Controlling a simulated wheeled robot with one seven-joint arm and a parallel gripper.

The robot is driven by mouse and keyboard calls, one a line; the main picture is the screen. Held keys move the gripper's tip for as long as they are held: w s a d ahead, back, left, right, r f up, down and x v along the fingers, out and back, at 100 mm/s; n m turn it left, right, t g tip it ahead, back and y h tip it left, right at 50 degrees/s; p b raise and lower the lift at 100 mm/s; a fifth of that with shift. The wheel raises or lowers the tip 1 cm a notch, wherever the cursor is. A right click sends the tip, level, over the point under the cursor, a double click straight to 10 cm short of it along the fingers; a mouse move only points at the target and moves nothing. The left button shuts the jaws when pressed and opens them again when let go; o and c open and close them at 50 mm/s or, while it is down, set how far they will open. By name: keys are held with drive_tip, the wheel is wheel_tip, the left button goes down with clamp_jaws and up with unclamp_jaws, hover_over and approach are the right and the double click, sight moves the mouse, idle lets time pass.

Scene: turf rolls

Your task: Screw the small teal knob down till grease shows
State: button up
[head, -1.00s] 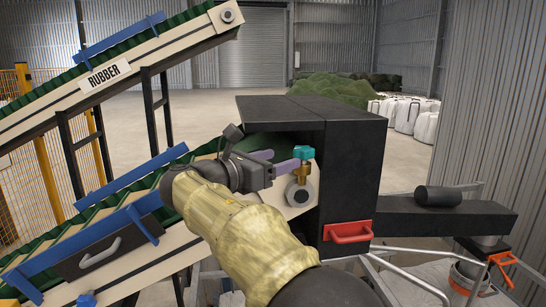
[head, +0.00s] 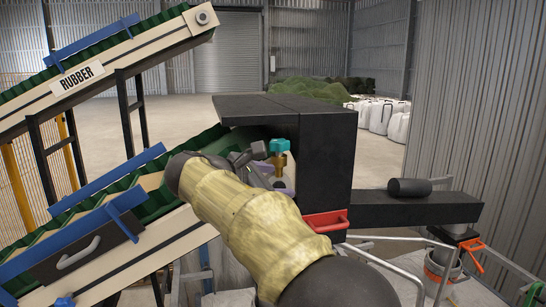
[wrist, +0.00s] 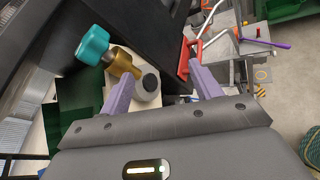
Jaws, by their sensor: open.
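The small teal knob (head: 279,146) tops a brass fitting (head: 281,163) by the open end of the black housing. In the wrist view the teal knob (wrist: 92,44) and the brass fitting (wrist: 120,63) lie left of my left finger, outside the jaws. The fitting stands at a pale bearing block with a dark round centre (wrist: 150,83). My gripper (wrist: 160,75) is open, its purple fingers apart with nothing between them. In the head view my forearm hides most of the gripper, below the knob. I see no grease.
The black housing (head: 335,170) with a red handle (head: 326,221) stands right of the knob. A green-belted conveyor (head: 110,215) with a blue side guard runs up from the left. Metal rails (head: 385,262) stand at front right. Open floor lies behind.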

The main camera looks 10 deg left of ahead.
drive_tip(key=s+d+f+m+g+y+b, duration=0.1)
drive_tip(key=d+f+m+g+y+b, duration=0.7)
drive_tip(key=m, duration=1.1)
drive_tip(key=s+d+r+m+t+y+b, duration=0.2)
drive_tip(key=r+m+t+y+b, duration=0.2)
drive_tip(key=m, duration=1.2)
drive_tip(key=s+d+r+m+t+y+b, duration=0.2)
drive_tip(key=r+m+y, duration=0.5)
drive_tip(key=m, duration=1)
wheel_tip(320, 180, up, 3)
drive_tip(key=s+t+b, duration=0.1)
drive_tip(key=t+b, duration=0.1)
drive_tip(key=t, duration=0.1)
drive_tip(key=shift+s+d+y+b, duration=0.25)
drive_tip(key=shift+d+y+b, duration=0.05)
